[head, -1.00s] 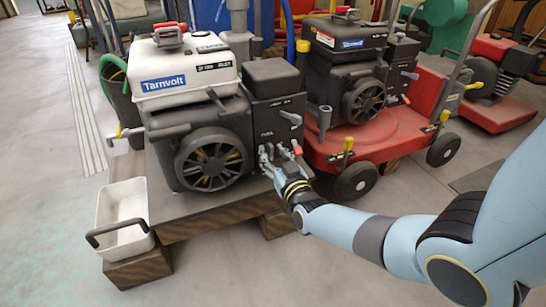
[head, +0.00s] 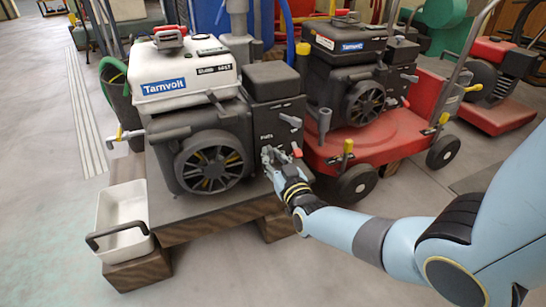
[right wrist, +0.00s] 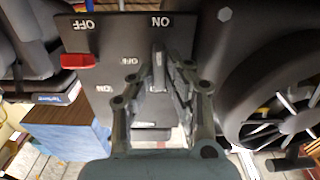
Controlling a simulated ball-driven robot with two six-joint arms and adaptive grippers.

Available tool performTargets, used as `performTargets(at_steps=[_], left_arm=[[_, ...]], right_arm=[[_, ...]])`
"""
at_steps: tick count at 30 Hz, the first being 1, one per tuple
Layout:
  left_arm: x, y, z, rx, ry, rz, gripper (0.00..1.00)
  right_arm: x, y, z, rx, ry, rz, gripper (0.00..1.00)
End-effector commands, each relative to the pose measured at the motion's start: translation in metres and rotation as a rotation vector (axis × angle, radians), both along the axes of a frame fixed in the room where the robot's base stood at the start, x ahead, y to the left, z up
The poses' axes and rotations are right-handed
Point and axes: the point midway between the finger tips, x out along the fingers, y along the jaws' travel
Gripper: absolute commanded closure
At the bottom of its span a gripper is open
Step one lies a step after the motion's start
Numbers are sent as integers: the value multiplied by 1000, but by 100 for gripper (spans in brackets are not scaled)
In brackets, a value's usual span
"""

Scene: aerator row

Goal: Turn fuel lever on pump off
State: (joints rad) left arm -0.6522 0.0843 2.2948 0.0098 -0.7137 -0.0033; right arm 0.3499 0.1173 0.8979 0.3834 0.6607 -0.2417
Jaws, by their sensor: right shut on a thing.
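The pump with a white tank (head: 185,85) marked Tarnvolt stands on a wooden-edged stand. Its dark control panel (head: 277,112) is on the right side and bears a FUEL label. My right gripper (head: 270,154) is at the panel's lower part. In the right wrist view, my right gripper (right wrist: 160,75) is shut on a grey lever (right wrist: 158,54), which lies between its fingers below an ON label. The panel appears upside down there, and part of the lever is hidden by the fingers. My left gripper is out of view.
A red switch (right wrist: 78,62) sits beside the held lever, near an OFF label. A grey lever (head: 290,119) sticks out higher on the panel. A red cart (head: 375,140) with a black engine stands close on the right. A white bin (head: 122,215) is at left.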

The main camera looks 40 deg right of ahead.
Motion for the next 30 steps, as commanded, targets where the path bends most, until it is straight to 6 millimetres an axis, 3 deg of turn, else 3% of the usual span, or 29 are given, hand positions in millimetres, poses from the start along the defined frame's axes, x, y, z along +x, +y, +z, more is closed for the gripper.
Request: performTargets(at_steps=[30], left_arm=[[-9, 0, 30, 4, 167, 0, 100]], right_arm=[[0, 3, -2, -857, 209, 1, 100]])
